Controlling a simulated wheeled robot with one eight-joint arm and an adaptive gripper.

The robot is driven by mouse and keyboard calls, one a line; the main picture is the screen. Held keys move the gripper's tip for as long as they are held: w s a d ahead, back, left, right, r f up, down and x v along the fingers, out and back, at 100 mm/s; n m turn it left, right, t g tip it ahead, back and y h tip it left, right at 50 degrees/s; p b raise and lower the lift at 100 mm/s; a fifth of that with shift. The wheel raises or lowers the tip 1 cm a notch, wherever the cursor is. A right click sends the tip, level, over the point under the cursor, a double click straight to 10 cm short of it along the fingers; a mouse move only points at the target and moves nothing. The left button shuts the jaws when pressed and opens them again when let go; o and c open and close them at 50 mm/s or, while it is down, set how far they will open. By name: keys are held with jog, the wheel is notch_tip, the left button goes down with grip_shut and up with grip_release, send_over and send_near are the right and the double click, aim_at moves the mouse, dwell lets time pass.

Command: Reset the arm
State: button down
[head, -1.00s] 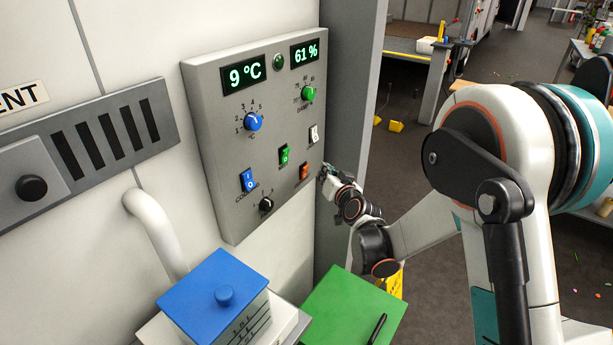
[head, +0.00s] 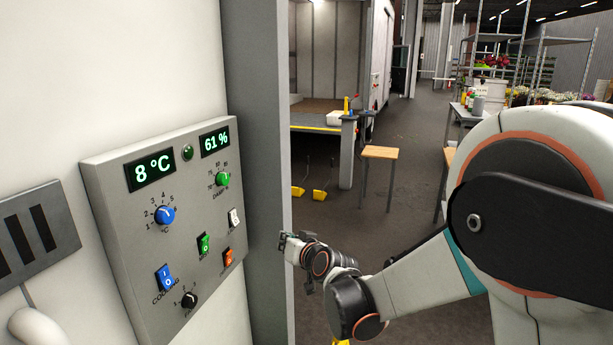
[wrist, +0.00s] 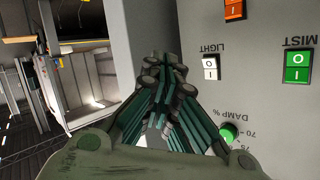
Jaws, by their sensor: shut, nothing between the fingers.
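My gripper (head: 287,243) is at the right of the grey control panel (head: 112,240) in the head view, apart from it and in front of the wall's edge post. In the wrist view my gripper (wrist: 163,72) points past the panel's edge, its fingers together with nothing between them. The panel shows 8 °C and 61 % on its displays. It carries a blue knob (head: 165,215), a green knob (head: 222,179), a blue switch (head: 165,278), a green switch (head: 204,243), an orange switch (head: 228,257) and a white switch (head: 234,217).
A grey post (head: 262,170) stands between the panel and the open hall. A small wooden table (head: 380,153) and yellow objects (head: 298,192) stand on the dark floor beyond. Shelving and flowers are at the back right. The floor in the middle is clear.

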jog(key=s+d+r+h, duration=0.2)
jog(key=s+d+r, duration=0.25)
jog(key=d, duration=0.45)
jog(key=s+d+g+h, duration=0.1)
jog(key=s+d, duration=0.4)
jog(key=s, duration=0.5)
jog(key=s+d+f+m+g+h, duration=0.1)
jog(key=s+d+g+h, duration=0.1)
jog(key=s+d, duration=0.4)
jog(key=s+d+g+h, duration=0.1)
jog(key=s+d, duration=0.5)
jog(key=s, duration=0.9)
jog(key=shift+d+f+m+g+h+p, duration=0.15)
jog(key=shift+f+m+g+h+p, duration=0.2)
jog(key=shift+g, duration=0.25)
